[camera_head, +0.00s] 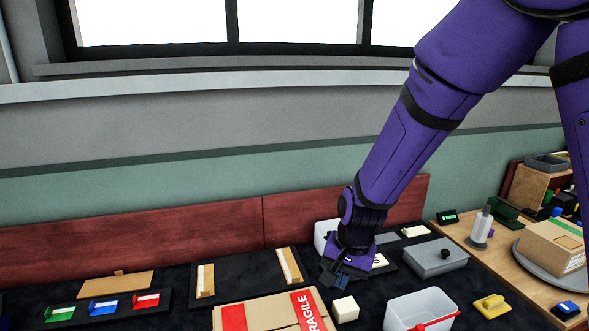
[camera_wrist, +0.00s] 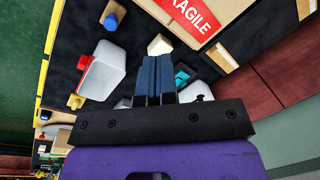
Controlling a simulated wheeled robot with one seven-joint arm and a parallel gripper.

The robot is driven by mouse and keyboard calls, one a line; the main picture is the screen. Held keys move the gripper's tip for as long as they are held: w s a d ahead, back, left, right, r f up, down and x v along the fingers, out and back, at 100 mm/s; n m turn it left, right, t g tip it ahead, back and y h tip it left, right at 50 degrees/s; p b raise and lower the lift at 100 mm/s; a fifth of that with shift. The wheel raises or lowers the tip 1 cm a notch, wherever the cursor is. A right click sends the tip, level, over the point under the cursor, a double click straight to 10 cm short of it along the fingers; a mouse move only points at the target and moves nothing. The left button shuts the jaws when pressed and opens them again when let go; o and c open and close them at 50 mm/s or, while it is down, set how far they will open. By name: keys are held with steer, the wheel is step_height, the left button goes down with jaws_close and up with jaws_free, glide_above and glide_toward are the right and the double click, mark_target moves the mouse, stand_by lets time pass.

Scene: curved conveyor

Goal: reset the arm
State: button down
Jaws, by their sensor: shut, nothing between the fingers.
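My purple arm (camera_head: 400,140) reaches down from the upper right in the head view. My gripper (camera_head: 340,281) hangs above the dark table surface, near a small white block (camera_head: 345,309). In the wrist view the two blue fingers of my gripper (camera_wrist: 155,78) are together with nothing between them. The white block (camera_wrist: 160,45) shows just beyond the fingertips there; I cannot tell the exact gap, but it is not held.
A cardboard box (camera_head: 262,315) with a red FRAGILE label lies left of the gripper. A white bin (camera_head: 418,304), a yellow piece (camera_head: 491,306) and a grey lidded box (camera_head: 435,257) are to the right. Coloured trays (camera_head: 103,308) lie left. A red backboard (camera_head: 130,236) runs behind.

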steer(key=s+d+r+n+t, duration=0.2)
steer(key=s+d+r, duration=0.3)
steer(key=d+r, duration=0.45)
steer(key=s+d+r+n+t, duration=0.1)
steer(key=s+d+r, duration=0.45)
steer(key=r, duration=0.65)
steer(key=s+d+r+n+t+h, duration=0.1)
steer(key=s+d+r, duration=0.2)
steer(key=s, duration=0.6)
steer(key=shift+d+r+t+h, duration=0.3)
steer(key=shift+d, duration=0.85)
steer(key=shift+w, duration=0.1)
